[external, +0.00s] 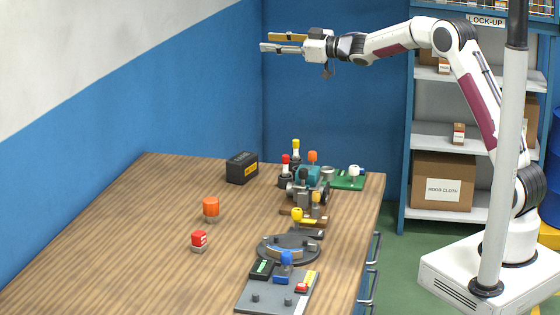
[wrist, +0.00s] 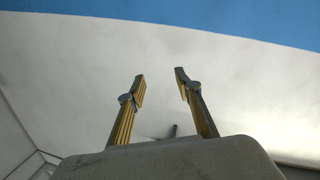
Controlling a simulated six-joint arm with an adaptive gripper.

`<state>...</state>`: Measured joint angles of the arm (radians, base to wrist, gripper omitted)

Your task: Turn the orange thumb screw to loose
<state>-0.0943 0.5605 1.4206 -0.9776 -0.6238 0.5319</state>
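Several orange parts show on the wooden table (external: 110,235) in the external view. A large orange knob (external: 210,205) stands on a grey base at the middle left. A smaller orange knob (external: 312,156) sits on top of the teal device (external: 310,174). I cannot tell which is the thumb screw or how tight it is. My gripper (external: 266,42) is high above the back of the table, well apart from all of them, pointing left. In the wrist view, the two fingers of my gripper (wrist: 160,74) stand apart with nothing between them.
A black box (external: 242,168) stands at the back. Several lever and knob fixtures line the right side, with a grey button panel (external: 276,293) in front. The left of the table is clear. Blue shelves stand behind.

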